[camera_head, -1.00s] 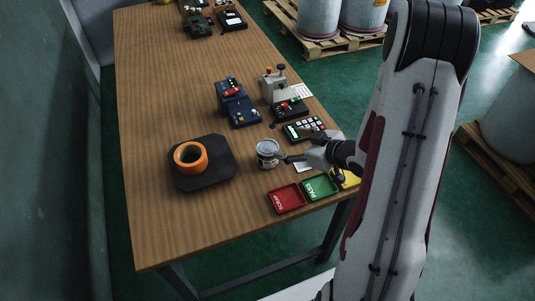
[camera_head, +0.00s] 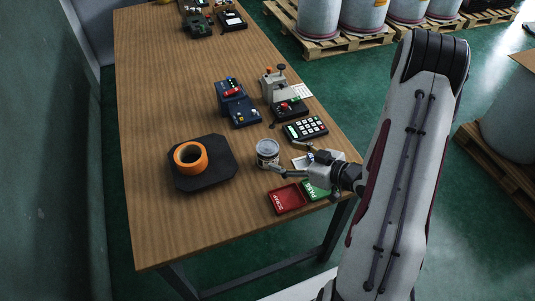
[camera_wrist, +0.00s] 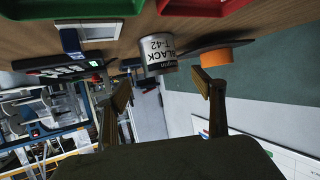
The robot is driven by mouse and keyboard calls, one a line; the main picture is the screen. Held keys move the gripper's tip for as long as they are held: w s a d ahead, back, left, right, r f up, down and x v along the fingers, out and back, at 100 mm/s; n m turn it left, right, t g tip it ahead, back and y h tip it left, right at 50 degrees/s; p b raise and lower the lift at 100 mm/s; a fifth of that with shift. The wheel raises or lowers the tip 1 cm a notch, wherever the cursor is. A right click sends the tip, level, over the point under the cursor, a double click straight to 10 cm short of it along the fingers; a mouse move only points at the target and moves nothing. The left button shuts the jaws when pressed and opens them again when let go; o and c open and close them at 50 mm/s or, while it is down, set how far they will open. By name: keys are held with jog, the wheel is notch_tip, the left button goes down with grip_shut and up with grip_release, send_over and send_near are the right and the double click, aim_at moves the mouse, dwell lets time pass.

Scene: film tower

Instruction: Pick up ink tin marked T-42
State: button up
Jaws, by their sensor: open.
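The ink tin marked T-42 (camera_head: 267,153) is a small silver can with a pale label, upright on the wooden table. In the wrist view the tin (camera_wrist: 158,52) appears upside down, and its label reads BLACK T-42. My gripper (camera_head: 273,156) points at the tin from the right, low over the table. In the wrist view its fingers (camera_wrist: 168,88) are spread apart with nothing between them, and the tin is ahead, roughly between the fingertips. The head view does not clearly show whether the near finger touches the tin.
A red SCRAP tray (camera_head: 287,199) and a green PASS tray (camera_head: 314,191) lie in front. A black mat (camera_head: 228,176) with an orange tape roll (camera_head: 190,158) is to the left. A keypad device (camera_head: 305,129) and blue device (camera_head: 237,103) stand behind. The table's left side is clear.

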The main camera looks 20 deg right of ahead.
aim_at(275, 152)
jog(key=shift+x, duration=1.25)
jog(key=shift+w, duration=0.1)
jog(key=shift+x, duration=2.5)
jog(key=shift+r, duration=0.1)
jog(key=c, duration=1.5)
